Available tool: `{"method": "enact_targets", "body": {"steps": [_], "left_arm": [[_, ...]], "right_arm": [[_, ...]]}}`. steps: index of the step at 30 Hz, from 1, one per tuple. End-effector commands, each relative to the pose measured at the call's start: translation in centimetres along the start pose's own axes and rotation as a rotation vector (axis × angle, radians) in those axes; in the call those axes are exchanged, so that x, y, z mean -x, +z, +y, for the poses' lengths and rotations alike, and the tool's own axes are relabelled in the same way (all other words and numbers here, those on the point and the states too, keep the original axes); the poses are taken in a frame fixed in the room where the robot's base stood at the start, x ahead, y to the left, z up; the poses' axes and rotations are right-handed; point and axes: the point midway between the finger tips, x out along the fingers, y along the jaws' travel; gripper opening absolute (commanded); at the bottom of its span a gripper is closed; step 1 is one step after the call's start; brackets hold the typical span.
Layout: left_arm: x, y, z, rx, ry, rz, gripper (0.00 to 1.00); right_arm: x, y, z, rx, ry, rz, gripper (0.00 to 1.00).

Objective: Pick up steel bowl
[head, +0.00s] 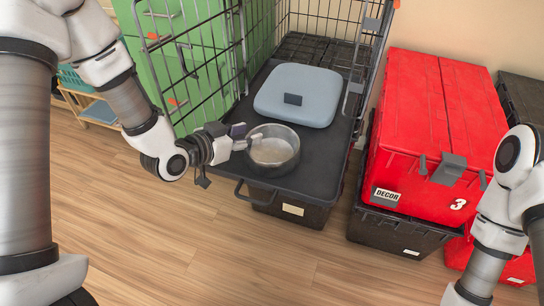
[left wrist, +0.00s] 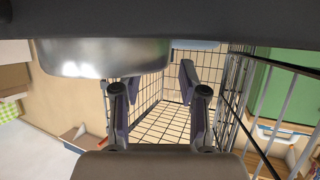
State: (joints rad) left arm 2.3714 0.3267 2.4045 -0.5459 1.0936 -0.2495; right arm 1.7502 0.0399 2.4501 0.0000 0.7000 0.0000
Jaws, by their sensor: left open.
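The steel bowl (head: 274,152) is round, shiny and empty. It stands upright on a dark tray-like surface (head: 215,170) at the front of a wire crate. My left gripper (head: 246,138) is open at the bowl's left rim; whether a finger touches the rim or reaches over it, I cannot tell. In the left wrist view the bowl (left wrist: 105,58) shows at the upper left, partly cut off by a dark edge, and the open fingers of my left gripper (left wrist: 157,95) have no object visible between them. My right gripper is out of view; only my right arm shows.
A blue-grey cushion-like pad (head: 310,92) lies just behind the bowl. Wire crate panels (head: 205,65) stand behind and left, near green drawers (head: 160,75). The wooden floor in front is clear.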

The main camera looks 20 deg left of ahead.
Motion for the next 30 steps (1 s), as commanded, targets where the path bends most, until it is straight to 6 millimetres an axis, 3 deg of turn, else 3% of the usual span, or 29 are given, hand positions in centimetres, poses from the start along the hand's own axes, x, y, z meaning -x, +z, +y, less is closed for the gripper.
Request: {"method": "enact_targets", "body": {"steps": [3,9,10,13,30], "left_arm": [[-1.41,-0.02,-0.01,-0.002,0.000,0.002,0.42],[-1.49,-0.13,-0.02,0.001,0.000,0.002,0.42],[-1.49,-0.12,-0.02,0.001,0.000,0.002,0.35],[-1.48,-0.12,-0.02,0.001,0.000,0.002,0.00],[-1.27,-0.42,0.01,0.002,0.000,-0.002,0.00]], "right_arm": [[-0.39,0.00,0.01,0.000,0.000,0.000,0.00],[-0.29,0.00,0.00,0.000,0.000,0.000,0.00],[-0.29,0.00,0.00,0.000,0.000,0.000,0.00],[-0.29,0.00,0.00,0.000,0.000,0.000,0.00],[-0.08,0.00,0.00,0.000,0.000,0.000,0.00]]}}
